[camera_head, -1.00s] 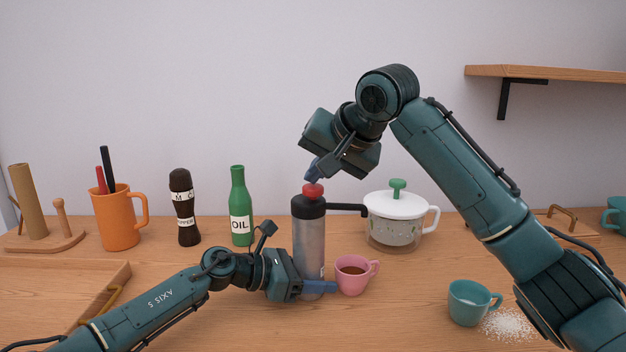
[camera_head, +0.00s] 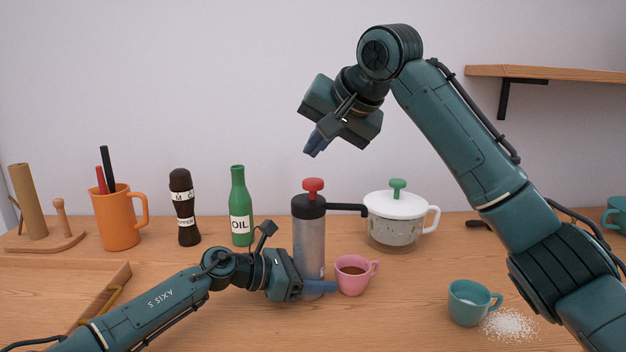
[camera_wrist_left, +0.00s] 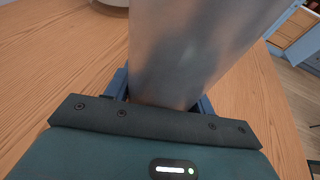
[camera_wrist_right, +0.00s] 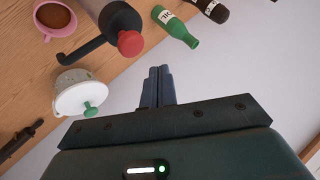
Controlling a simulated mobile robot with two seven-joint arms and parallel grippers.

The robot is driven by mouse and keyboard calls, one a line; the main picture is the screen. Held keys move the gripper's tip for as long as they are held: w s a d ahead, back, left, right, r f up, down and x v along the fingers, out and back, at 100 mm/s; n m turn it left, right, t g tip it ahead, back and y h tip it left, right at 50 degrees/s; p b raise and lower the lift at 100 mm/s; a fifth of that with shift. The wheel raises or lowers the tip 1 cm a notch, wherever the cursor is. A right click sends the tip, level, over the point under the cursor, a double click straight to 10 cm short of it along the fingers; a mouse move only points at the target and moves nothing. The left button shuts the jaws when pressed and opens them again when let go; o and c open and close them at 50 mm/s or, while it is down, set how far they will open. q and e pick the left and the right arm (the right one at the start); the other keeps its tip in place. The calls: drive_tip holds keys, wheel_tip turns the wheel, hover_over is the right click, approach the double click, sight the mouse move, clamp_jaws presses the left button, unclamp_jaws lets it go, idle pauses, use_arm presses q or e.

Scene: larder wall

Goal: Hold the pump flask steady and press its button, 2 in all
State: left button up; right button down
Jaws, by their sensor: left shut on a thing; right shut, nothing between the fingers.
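The pump flask (camera_head: 309,240) stands upright on the table, with a grey metal body, a black top and a black spout pointing right. Its red button (camera_head: 313,185) stands up clear of the top; it also shows in the right wrist view (camera_wrist_right: 130,43). My left gripper (camera_head: 318,287) is shut around the flask's lower body, which fills the left wrist view (camera_wrist_left: 190,50). My right gripper (camera_head: 314,145) is shut and empty, in the air above the button and apart from it. A pink cup (camera_head: 352,275) with brown liquid stands right of the flask, below the spout.
A white-lidded pot (camera_head: 395,222) stands behind the spout. A green oil bottle (camera_head: 240,208), a pepper mill (camera_head: 184,208) and an orange mug (camera_head: 117,218) stand to the left. A teal cup (camera_head: 470,302) and spilled white grains (camera_head: 510,325) are at front right. A shelf (camera_head: 550,73) is at upper right.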

drive_tip(key=shift+r, duration=1.35)
use_arm(q)
drive_tip(key=o, duration=0.9)
drive_tip(key=shift+c, duration=0.2)
